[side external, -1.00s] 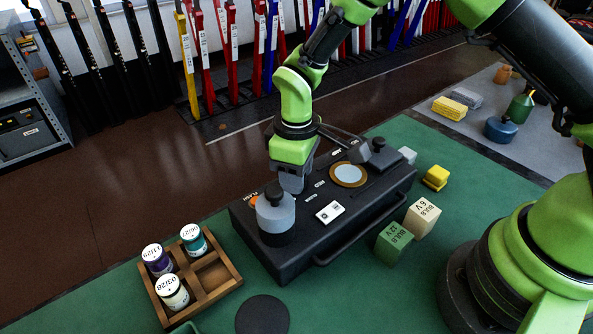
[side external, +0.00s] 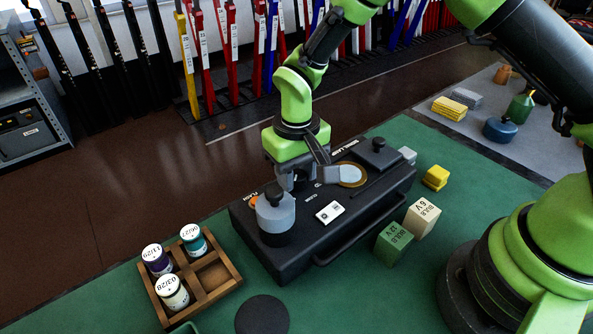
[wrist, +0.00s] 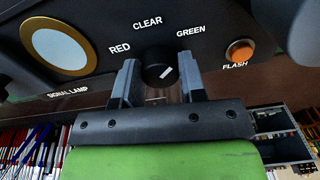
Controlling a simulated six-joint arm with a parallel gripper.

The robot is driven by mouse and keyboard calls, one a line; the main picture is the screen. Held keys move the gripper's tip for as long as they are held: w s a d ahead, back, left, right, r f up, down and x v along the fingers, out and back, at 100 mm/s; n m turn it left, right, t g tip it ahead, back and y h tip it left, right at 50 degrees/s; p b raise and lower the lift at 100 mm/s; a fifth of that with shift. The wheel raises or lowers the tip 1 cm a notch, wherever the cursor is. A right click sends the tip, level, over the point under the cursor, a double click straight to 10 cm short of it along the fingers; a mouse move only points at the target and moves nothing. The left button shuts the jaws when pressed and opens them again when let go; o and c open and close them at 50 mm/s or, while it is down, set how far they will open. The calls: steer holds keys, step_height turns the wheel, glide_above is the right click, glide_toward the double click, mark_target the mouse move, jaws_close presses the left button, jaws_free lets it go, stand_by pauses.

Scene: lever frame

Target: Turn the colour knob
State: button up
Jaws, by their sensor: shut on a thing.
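The colour knob (wrist: 158,66) is a dark round knob on the black panel, below the printed words RED, CLEAR and GREEN. Its short white mark slants up to the right, towards the GREEN side. My gripper (wrist: 158,82) is shut on the knob, with one grey finger on each side of it. In the side view my gripper (side external: 290,182) points down at the top of the black lamp box (side external: 328,236). The knob is hidden there behind the fingers.
On the box are an orange FLASH button (wrist: 240,51), a gold-ringed signal lamp (wrist: 60,46), a grey cylinder (side external: 275,214) and a white switch plate (side external: 330,211). A wooden tray (side external: 222,290) with small jars and two bulb boxes (side external: 394,243) stand nearby.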

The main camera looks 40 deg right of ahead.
stand_by(0.4)
steer(key=o, duration=0.9)
step_height(320, 180, up, 10)
steer(key=shift+r, duration=0.1)
step_height(320, 180, up, 6)
steer(key=t, duration=0.1)
glide_above(297, 174)
steer(key=s+d, duration=0.2)
steer(key=s+d+r+m+t+y, duration=0.2)
steer(key=s+d+r+t, duration=0.15)
steer(key=s+r, duration=0.5)
steer(key=s+d+t, duration=0.1)
steer(key=s, duration=0.5)
steer(key=s+d+m+t, duration=0.1)
steer(key=s, duration=0.2)
steer(key=shift+d+t, duration=0.35)
